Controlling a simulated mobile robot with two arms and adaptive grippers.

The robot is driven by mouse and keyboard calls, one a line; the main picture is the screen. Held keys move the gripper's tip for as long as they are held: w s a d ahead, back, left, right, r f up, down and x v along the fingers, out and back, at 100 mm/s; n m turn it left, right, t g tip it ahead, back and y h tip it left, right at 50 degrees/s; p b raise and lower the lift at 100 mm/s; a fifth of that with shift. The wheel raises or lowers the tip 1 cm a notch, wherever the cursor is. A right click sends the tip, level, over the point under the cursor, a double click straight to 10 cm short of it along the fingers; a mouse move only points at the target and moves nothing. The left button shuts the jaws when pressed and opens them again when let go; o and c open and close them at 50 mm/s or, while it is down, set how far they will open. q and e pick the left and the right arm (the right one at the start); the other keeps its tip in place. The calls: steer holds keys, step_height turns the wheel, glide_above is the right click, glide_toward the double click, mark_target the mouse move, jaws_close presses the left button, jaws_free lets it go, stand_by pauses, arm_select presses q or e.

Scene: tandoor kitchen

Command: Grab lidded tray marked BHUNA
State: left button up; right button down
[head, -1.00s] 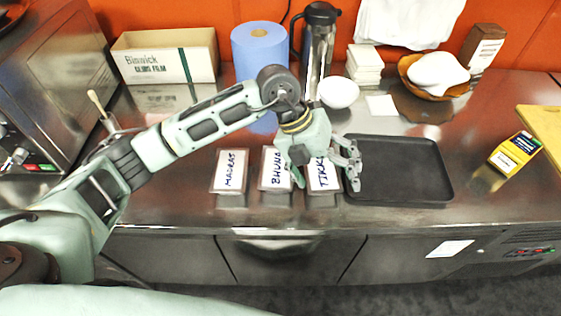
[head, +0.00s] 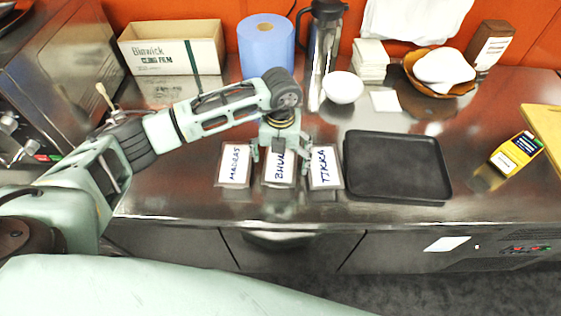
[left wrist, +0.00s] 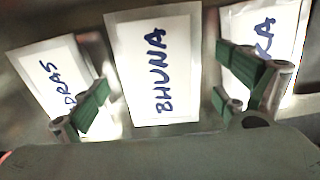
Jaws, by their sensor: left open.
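The tray marked BHUNA (head: 279,172) sits on the steel counter, the middle one of a row of three. The MADRAS tray (head: 234,165) is on its left and the TIKKA tray (head: 325,167) on its right. My left gripper (head: 281,158) is open above the BHUNA tray and hides part of its label. In the left wrist view the BHUNA label (left wrist: 154,70) lies between my two spread green-padded fingers (left wrist: 160,100), with the MADRAS label (left wrist: 66,85) and TIKKA label (left wrist: 262,40) partly covered by them. I cannot tell whether the fingers touch any tray. My right gripper is not in view.
A black tray (head: 397,168) lies right of the row. Behind are a white bowl (head: 342,88), a steel flask (head: 322,50), a blue roll (head: 266,48) and a cling film box (head: 172,47). A yellow box (head: 515,152) stands at right.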

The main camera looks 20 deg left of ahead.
arm_select(q)
steer(key=shift+f, duration=0.1)
steer(key=shift+c, duration=0.5)
steer(key=shift+s, duration=0.1)
steer(key=c, duration=1.5)
